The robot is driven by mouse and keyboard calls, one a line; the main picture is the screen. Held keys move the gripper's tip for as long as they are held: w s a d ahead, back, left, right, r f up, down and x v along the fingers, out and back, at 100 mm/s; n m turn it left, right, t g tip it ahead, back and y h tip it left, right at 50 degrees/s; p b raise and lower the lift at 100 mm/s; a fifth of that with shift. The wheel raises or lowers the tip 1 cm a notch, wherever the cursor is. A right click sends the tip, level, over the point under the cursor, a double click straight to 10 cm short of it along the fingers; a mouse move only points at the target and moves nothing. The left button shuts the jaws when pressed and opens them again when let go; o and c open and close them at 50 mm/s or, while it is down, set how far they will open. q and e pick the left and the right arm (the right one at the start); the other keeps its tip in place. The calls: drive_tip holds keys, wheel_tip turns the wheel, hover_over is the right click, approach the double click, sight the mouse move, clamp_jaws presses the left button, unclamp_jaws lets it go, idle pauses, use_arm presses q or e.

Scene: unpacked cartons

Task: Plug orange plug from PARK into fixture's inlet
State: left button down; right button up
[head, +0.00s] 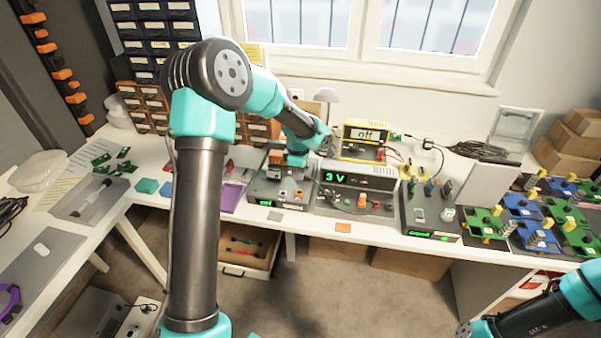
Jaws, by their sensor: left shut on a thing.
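My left gripper (296,170) points down over a dark grey box (263,190) with a small green display, at the middle of the bench. It is shut on a small orange piece (298,192), which looks like the orange plug; the fingers are small and partly hidden. I cannot tell whether the piece touches a socket. Another orange piece (361,200) stands on the grey unit in front of the "3 V" display (336,177). I cannot read any PARK label or make out the inlet. My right gripper (466,330) is at the bottom right edge, its jaws unclear.
A yellow meter (364,134) reading "off" stands behind the "3 V" unit. Another dark box (430,215) with upright posts is to the right, then several green and blue boards (530,210). Drawer cabinets (155,30) stand back left. An open drawer (246,247) is below the bench.

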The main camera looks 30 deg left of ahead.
use_arm(q)
drive_tip(key=shift+f, duration=0.15)
drive_tip(key=shift+f, duration=2.6)
drive_tip(key=shift+f, duration=0.7)
idle(0.6)
drive_tip(key=c, duration=0.9)
unclamp_jaws()
drive_tip(key=shift+c, duration=0.2)
wheel_tip(320, 180, up, 17)
drive_tip(key=shift+r, duration=0.2)
